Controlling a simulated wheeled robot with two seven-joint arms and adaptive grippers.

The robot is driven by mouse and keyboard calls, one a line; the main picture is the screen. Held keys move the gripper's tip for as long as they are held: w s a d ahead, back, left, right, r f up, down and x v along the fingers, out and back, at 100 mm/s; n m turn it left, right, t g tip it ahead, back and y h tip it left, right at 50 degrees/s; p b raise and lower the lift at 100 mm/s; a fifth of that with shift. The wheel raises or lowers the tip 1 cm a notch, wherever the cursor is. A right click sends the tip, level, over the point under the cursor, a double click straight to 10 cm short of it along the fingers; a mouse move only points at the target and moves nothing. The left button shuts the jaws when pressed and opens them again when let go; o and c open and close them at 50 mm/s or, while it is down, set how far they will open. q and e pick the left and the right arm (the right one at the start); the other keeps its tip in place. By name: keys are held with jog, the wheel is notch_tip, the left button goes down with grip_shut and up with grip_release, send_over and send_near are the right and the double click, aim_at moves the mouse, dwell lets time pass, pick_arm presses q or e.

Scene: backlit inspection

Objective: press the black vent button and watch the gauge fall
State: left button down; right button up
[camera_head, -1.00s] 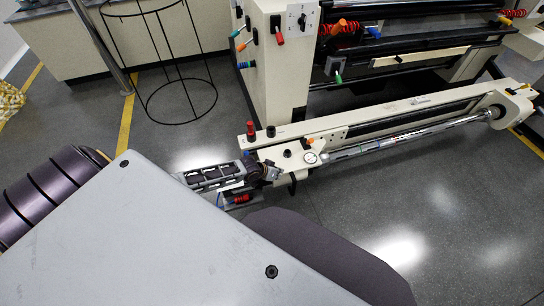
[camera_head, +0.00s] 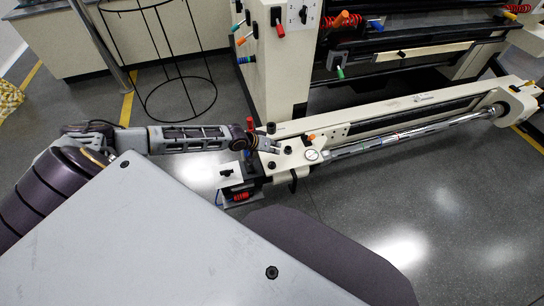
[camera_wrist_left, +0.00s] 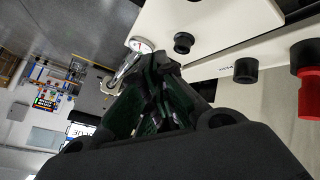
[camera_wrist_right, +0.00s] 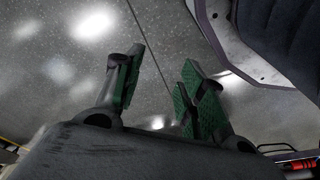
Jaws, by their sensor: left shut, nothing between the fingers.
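The gauge (camera_head: 312,155) is a small round white dial on the cream machine beam; the left wrist view also shows it (camera_wrist_left: 140,45). Its needle is too small to read. A black button (camera_head: 287,150) sits left of the gauge, and also shows in the left wrist view (camera_wrist_left: 183,42). A second black knob (camera_wrist_left: 246,71) stands beside a red one (camera_wrist_left: 308,65). I cannot tell by label which is the vent button. My left gripper (camera_head: 277,148) is shut and empty, its tips close to the first button; contact is unclear. My right gripper (camera_wrist_right: 155,85) is open and empty above the floor.
The cream machine (camera_head: 285,70) with coloured levers stands behind the beam. A chrome roller (camera_head: 400,135) runs right from the gauge. A box with a red display (camera_head: 240,195) sits below the panel. A black wire stand (camera_head: 180,115) is at back left. Floor at right is clear.

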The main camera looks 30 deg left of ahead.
pick_arm(q)
jog(key=shift+s+a+r+n+b, duration=0.2)
jog(key=shift+a+r+n+b, duration=0.3)
jog(key=shift+a+r, duration=0.55)
pick_arm(e)
jog(key=shift+w+a+r, duration=0.1)
jog(key=shift+a+r, duration=0.2)
jog(key=shift+r, duration=0.1)
pick_arm(q)
jog(key=shift+f, duration=0.15)
pick_arm(e)
jog(key=shift+r, duration=0.1)
pick_arm(q)
jog(key=b, duration=0.6)
send_over(271, 162)
jog(key=shift+f, duration=2.2)
jog(key=shift+f+b, duration=0.7)
jog(key=shift+b, duration=0.05)
jog(key=shift+f, duration=0.2)
jog(key=shift+f+b, duration=0.45)
jog(key=shift+f, duration=0.75)
pick_arm(e)
jog(key=w+a+r+t+y, duration=0.1)
jog(key=a+r, duration=0.2)
jog(key=r, duration=1.1)
jog(key=shift+w+r+t, duration=0.2)
jog(key=shift+r+t, duration=0.1)
jog(key=shift+r, duration=0.1)
